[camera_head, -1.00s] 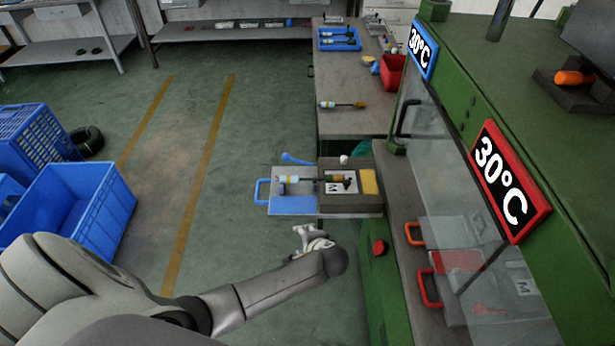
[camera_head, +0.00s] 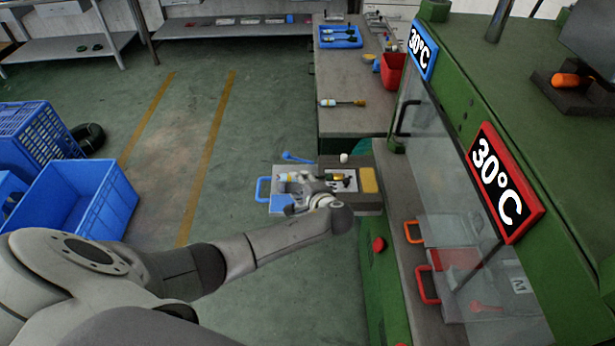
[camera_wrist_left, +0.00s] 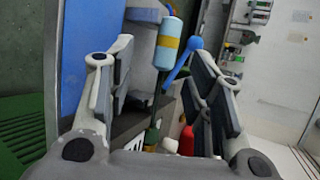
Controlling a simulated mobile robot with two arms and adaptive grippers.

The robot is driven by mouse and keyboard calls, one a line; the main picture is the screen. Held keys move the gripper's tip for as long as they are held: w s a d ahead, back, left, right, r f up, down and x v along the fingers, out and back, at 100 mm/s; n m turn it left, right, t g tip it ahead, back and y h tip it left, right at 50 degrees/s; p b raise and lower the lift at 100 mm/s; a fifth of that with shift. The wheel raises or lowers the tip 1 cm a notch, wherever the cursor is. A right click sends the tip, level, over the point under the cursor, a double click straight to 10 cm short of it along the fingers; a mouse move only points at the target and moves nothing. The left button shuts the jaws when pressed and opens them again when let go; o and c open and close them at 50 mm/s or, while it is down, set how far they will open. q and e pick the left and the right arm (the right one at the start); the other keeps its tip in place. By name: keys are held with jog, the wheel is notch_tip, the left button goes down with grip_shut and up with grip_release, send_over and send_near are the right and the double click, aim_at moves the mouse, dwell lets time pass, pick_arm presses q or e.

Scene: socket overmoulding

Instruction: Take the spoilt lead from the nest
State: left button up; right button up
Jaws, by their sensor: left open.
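The lead lies across the nest plate (camera_head: 277,204) in the head view. The lead's dark and yellow end (camera_head: 338,178) shows right of my left gripper (camera_head: 308,184), and its pale blue end (camera_head: 284,177) shows just left of it. In the left wrist view, the lead's light-blue body with a yellow band (camera_wrist_left: 167,48) appears between the open fingers, with a thin dark stem below it. My left gripper, also in the left wrist view (camera_wrist_left: 165,85), is open over the plate; I see no grip on the lead. Its fingers partly cover the lead in the head view.
A blue lever with a round knob (camera_head: 296,158) sits behind the plate, and a blue handle (camera_head: 262,190) is at its left. The green machine (camera_head: 470,110) stands close on the right. Another lead (camera_head: 342,104) lies on the far bench. Blue crates (camera_head: 75,212) stand at left.

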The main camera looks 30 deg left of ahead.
pick_arm(q)
jog(key=shift+w+a+f+p, duration=0.2)
jog(key=shift+w+a, duration=0.3)
jog(key=shift+a, duration=0.1)
jog(key=shift+w+a+f+p, duration=0.2)
jog(key=shift+w+a, duration=0.25)
jog(key=shift+a, duration=0.15)
jog(key=shift+x, duration=0.75)
pick_arm(e)
jog(key=shift+w+a+r, duration=0.15)
jog(key=shift+a+r, duration=0.35)
jog(key=shift+d, duration=0.1)
pick_arm(q)
grip_shut()
pick_arm(e)
jog(key=shift+d, duration=0.2)
